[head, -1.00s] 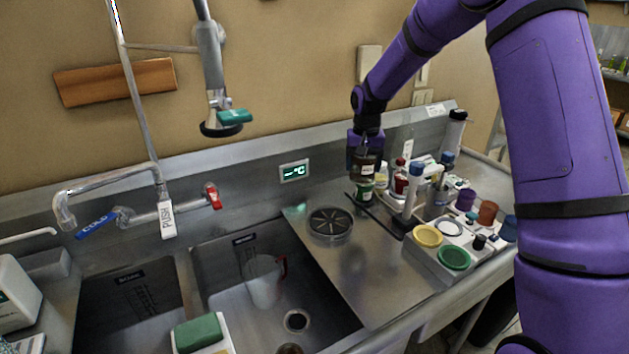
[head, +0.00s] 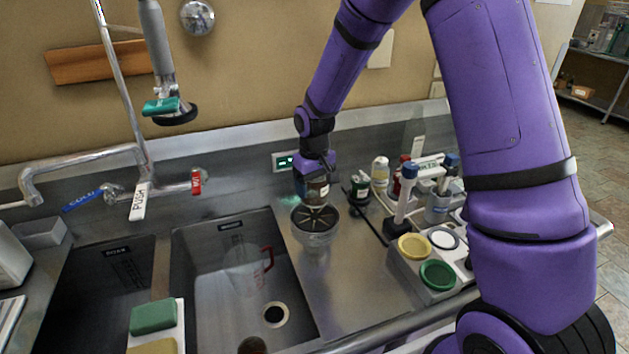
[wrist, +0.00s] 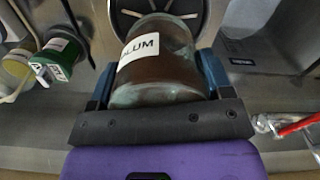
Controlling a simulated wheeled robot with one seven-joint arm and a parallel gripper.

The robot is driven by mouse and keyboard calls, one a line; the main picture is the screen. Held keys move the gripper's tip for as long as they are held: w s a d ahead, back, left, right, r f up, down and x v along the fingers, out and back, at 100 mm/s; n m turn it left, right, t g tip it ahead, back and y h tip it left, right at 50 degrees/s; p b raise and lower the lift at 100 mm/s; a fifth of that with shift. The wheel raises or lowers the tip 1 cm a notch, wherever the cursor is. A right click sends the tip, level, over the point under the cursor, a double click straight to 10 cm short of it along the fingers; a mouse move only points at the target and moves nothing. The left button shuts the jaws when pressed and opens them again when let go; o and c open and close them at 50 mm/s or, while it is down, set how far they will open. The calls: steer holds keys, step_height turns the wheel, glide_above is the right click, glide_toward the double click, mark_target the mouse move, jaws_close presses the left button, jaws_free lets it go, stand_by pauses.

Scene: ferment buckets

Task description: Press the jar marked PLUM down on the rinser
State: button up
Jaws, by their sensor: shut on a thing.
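The jar marked PLUM (wrist: 160,62) is brown-red glass with a white label; in the wrist view its label reads "LUM", the rest turned out of sight. My gripper (wrist: 155,90) is shut on the jar, a blue-edged finger on each side. In the head view my gripper (head: 315,178) holds the jar (head: 317,191) just above the back part of the round rinser (head: 315,222). In the wrist view the rinser (wrist: 180,12) lies just beyond the jar. Whether the jar touches it I cannot tell.
A caddy with bottles and coloured lids (head: 437,274) is further right. The sink (head: 225,290) with a clear jug lies left. Counter in front of the rinser is clear.

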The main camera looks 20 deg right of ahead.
glide_above(315, 216)
steer(key=shift+f, duration=2.5)
steer(key=shift+f, duration=1.05)
stand_by(0.6)
step_height(315, 216, up, 8)
stand_by(1.1)
stand_by(0.3)
